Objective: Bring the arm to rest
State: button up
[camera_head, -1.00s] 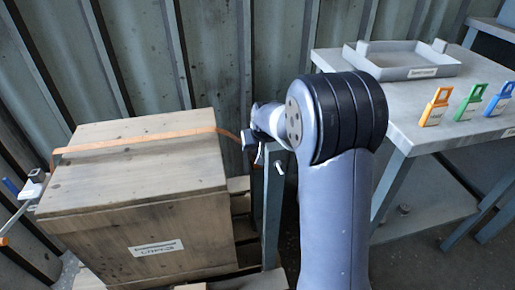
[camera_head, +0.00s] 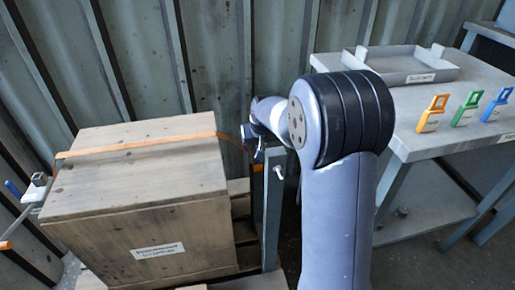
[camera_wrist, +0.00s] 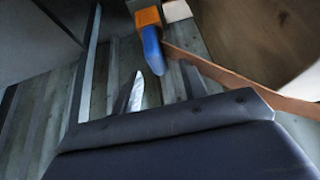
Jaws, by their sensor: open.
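My arm rises in the middle of the head view and bends left toward the wooden crate. My gripper is mostly hidden there behind the arm's elbow and a grey post; its two fingers (camera_wrist: 162,84) show in the wrist view, spread apart and empty. Beyond the fingertips is a blue grip (camera_wrist: 153,50) with an orange block (camera_wrist: 148,19) behind it. An orange strap (camera_wrist: 230,78) runs to the right of the fingers. I cannot tell whether the gripper touches any of these.
A strapped wooden crate (camera_head: 140,205) stands at left, with a blue-tipped metal tool (camera_head: 30,195) at its left side. A grey table (camera_head: 440,100) at right bears a tray (camera_head: 400,70) and orange, green and blue padlock-shaped tags (camera_head: 467,108). A corrugated wall (camera_head: 215,60) closes the back.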

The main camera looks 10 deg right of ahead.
notch_tip(320, 180, up, 7)
jog(key=shift+f+p, duration=0.2)
jog(key=shift+p, duration=0.85)
notch_tip(320, 180, down, 10)
jog(key=b, duration=0.4)
jog(key=shift+f+b, duration=0.1)
jog(key=shift+b, duration=0.2)
jog(key=shift+r, duration=0.25)
